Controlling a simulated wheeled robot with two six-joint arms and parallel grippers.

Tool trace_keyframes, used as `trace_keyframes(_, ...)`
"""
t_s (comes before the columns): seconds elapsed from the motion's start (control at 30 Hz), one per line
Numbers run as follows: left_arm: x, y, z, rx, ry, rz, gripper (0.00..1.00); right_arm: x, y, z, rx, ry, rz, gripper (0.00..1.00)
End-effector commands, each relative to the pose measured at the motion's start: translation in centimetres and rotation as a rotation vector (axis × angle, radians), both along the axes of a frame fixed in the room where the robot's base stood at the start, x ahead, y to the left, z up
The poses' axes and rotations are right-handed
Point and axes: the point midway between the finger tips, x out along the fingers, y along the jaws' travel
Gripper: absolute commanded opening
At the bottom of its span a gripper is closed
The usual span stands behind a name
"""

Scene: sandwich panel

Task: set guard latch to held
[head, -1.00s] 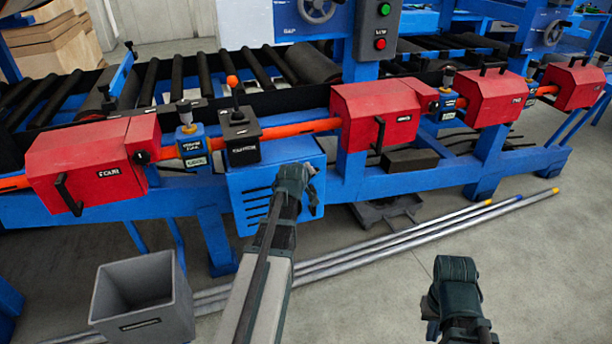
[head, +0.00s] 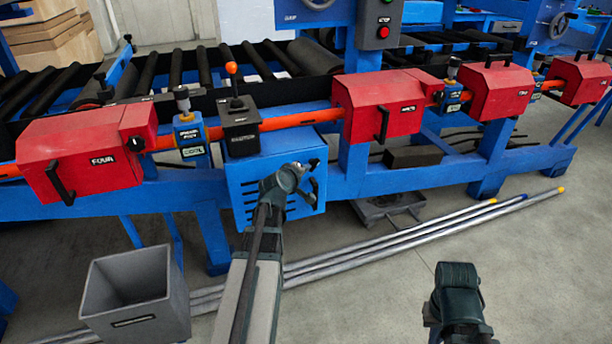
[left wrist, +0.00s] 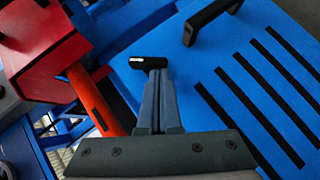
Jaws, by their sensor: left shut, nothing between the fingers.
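No part reads clearly as "guard latch"; the labels are small and blurred. Between the red covers a black lever box (head: 240,125) carries an upright lever with an orange ball (head: 231,68). My left gripper (head: 310,188) is in front of the slotted blue box (head: 290,155), below and right of the lever box. In the left wrist view its fingers (left wrist: 155,98) are together and empty, with a small black piece at their tips. My right gripper (head: 458,300) is low right; its fingers are unclear.
Red covers with black handles line the rail: the left cover (head: 85,150), the middle cover (head: 380,105) and more to the right. Long metal pipes (head: 400,243) lie on the floor. A grey bin (head: 137,290) stands front left. Open floor lies at right.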

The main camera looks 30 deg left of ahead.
Motion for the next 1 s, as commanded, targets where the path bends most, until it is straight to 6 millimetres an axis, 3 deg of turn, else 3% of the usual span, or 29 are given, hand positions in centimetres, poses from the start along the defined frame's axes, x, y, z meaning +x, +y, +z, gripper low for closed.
trace_keyframes(0.03, -0.2, 0.1, -1.2, -0.031, -0.035, 0.002, 0.00, 0.0, 0.0, -1.8, 0.000, -0.001, 0.001, 0.00)
trace_keyframes(0.1, -0.1, 0.1, -1.2, -0.060, -0.072, 0.002, 0.00, 0.0, 0.0, -2.5, 0.001, 0.000, 0.003, 0.00)
trace_keyframes(0.57, 0.0, 0.0, -2.0, -0.067, -0.079, 0.000, 0.00, 0.0, 0.1, -3.4, 0.003, -0.001, 0.006, 0.00)
trace_keyframes(1.0, 0.0, 0.0, -1.2, -0.067, -0.079, 0.001, 0.00, 0.0, 0.1, -2.6, 0.003, -0.001, 0.006, 0.00)
